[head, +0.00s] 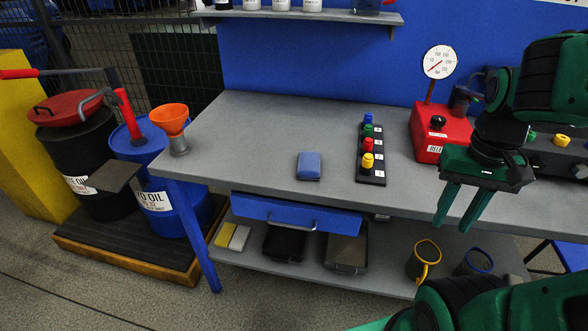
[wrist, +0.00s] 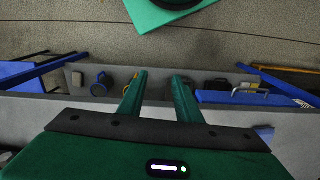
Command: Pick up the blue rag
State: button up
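The blue rag (head: 309,165) is a small folded pad lying flat on the grey workbench (head: 245,130), left of the button strip. In the wrist view, a small bluish patch at the right, on the bench beyond the drawer, looks like the rag (wrist: 265,133). My gripper (head: 453,226) is at the right of the head view, pointing down near the bench's front edge, well to the right of the rag. Its two green fingers are apart with nothing between them, as the wrist view also shows (wrist: 160,78).
A black strip with coloured buttons (head: 372,152) stands right of the rag, then a red gauge box (head: 428,131). An orange funnel (head: 170,118) stands at the left end. The blue drawer (head: 296,215) is below the front edge. The bench around the rag is clear.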

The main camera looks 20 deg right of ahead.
aim_at(309, 163)
jog(key=k, duration=1.1)
jog(key=u, duration=0.5)
jog(key=i, duration=1.55)
jog(key=u, duration=0.25)
